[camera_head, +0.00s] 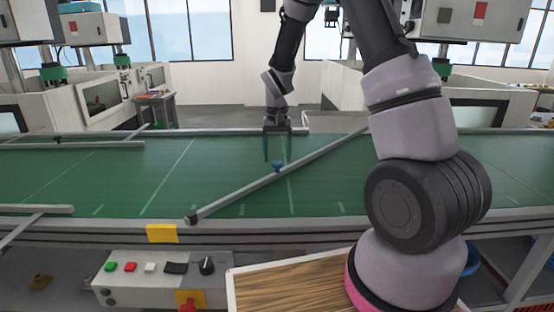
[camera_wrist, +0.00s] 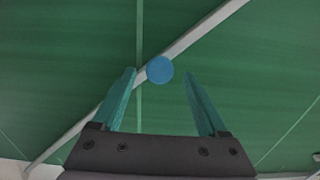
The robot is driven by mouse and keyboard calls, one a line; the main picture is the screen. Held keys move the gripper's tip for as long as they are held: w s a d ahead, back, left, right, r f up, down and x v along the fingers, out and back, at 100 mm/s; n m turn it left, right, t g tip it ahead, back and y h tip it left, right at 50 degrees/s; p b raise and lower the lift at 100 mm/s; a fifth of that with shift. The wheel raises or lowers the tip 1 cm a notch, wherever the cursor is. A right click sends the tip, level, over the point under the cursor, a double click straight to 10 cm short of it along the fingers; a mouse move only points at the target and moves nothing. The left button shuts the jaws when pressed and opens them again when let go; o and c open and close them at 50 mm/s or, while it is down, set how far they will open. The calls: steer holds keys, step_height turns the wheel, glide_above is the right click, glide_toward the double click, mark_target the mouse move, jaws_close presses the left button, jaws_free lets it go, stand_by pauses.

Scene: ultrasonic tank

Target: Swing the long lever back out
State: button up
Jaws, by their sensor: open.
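The long lever (camera_head: 240,191) is a grey bar lying diagonally across the green belt, from a dark pivot end at the near edge to the far right. A blue knob (camera_head: 277,166) stands on it near its middle. In the wrist view the lever (camera_wrist: 205,30) also runs diagonally, with the round blue knob (camera_wrist: 159,69) seen between and beyond my fingertips. My gripper (camera_head: 278,158) is open and empty, pointing down with teal fingers just above or behind the knob; I cannot tell whether they touch it. My gripper also shows in the wrist view (camera_wrist: 160,75).
The green conveyor (camera_head: 130,180) is mostly bare. Shorter grey bars lie at its left, one far (camera_head: 85,144) and one near (camera_head: 40,208). A control box (camera_head: 150,279) with buttons and a wooden-topped surface (camera_head: 290,285) stand in front. White machines (camera_head: 55,115) stand behind.

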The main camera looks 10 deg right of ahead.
steer(key=shift+f, duration=0.85)
jaws_close()
stand_by(0.8)
